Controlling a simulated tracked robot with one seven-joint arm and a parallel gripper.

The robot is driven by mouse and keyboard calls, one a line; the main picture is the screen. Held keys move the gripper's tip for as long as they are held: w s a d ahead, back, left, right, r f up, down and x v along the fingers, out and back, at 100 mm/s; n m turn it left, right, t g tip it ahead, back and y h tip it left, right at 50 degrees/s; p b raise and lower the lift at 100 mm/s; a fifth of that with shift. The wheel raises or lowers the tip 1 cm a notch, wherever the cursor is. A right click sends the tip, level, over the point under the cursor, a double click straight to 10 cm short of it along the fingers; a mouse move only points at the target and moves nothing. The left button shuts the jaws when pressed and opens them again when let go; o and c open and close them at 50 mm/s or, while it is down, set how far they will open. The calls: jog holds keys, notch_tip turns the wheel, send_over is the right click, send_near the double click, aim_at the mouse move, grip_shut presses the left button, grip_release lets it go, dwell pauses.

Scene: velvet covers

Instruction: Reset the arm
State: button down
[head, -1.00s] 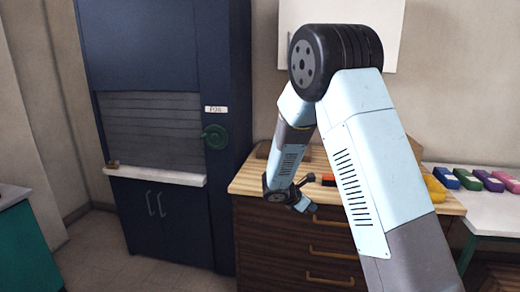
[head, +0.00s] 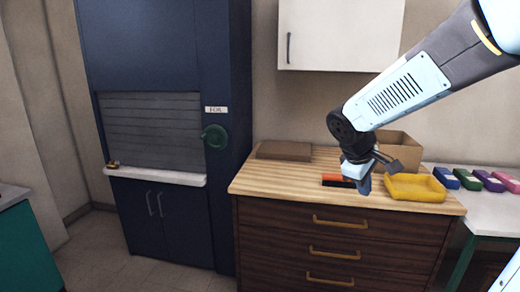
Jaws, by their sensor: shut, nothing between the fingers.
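My gripper (head: 376,177) is in the head view, right of the middle. It is shut and holds nothing. It is over the wooden-topped drawer cabinet (head: 275,187), between an orange and black item (head: 335,180) and a yellow tray (head: 418,188). I cannot tell how high above the top it is. My arm comes in from the upper right, and its upper part is outside the picture.
A brown flat box (head: 284,150) and an open cardboard box (head: 402,150) are at the back of the cabinet top. A white table (head: 490,208) with several coloured boxes stands at right. A dark blue fume cupboard (head: 165,60) stands at left. The floor in front is clear.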

jog(key=s+a+r+m+t+y, duration=0.1)
jog(key=s+r+m+y, duration=0.1)
jog(key=s, duration=0.6)
jog(key=s+a+r+m+t+y, duration=0.1)
jog(key=s+a+r+m+y, duration=0.1)
jog(key=s+r+m, duration=0.2)
jog(key=s+m, duration=0.2)
jog(key=s, duration=0.2)
jog(key=shift+t, duration=0.3)
jog(key=shift+d, duration=0.15)
